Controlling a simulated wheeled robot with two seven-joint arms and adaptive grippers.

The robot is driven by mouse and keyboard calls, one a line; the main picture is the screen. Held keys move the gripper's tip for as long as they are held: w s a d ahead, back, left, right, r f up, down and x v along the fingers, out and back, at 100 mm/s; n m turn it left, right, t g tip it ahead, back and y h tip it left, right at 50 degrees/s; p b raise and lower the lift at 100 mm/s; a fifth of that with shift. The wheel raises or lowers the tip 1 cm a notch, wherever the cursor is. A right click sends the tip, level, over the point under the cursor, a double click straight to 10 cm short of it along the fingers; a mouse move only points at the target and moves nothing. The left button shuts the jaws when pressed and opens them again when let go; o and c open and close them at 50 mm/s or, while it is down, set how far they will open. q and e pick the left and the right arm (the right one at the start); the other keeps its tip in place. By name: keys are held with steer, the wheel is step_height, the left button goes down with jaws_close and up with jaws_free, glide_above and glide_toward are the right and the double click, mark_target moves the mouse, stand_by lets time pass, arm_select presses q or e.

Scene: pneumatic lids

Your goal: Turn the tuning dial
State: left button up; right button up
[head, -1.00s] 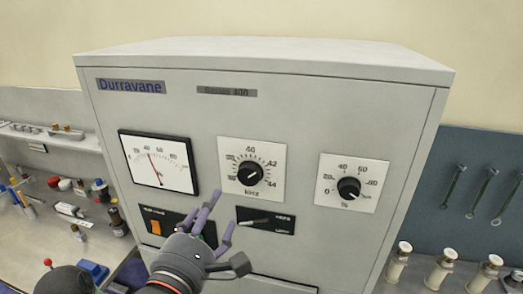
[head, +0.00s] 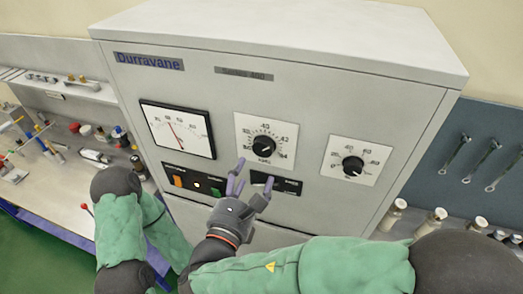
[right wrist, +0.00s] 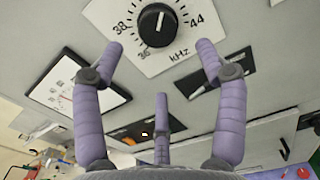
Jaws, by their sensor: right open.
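The tuning dial (head: 263,146) is a round black knob on a white kHz plate on the front of a grey cabinet. It also shows at the top of the right wrist view (right wrist: 158,19), with numbers around it. My right gripper (head: 252,178) is open and empty just below the dial. In the right wrist view its three purple fingers (right wrist: 161,62) are spread, with two tips below the dial to either side. They look apart from the knob. My left arm shows at the lower left, but its gripper is not visible.
A percent dial (head: 352,165) sits to the right and a needle meter (head: 178,130) to the left. Below are a panel with an orange switch (head: 178,181) and a black lever panel (head: 285,184). A cluttered bench stands at left; wrenches (head: 451,157) hang at right.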

mark_target(262, 152)
steer(key=p+x, duration=0.1)
steer(key=x, duration=0.7)
steer(key=c, duration=1.1)
steer(key=shift+f, duration=0.2)
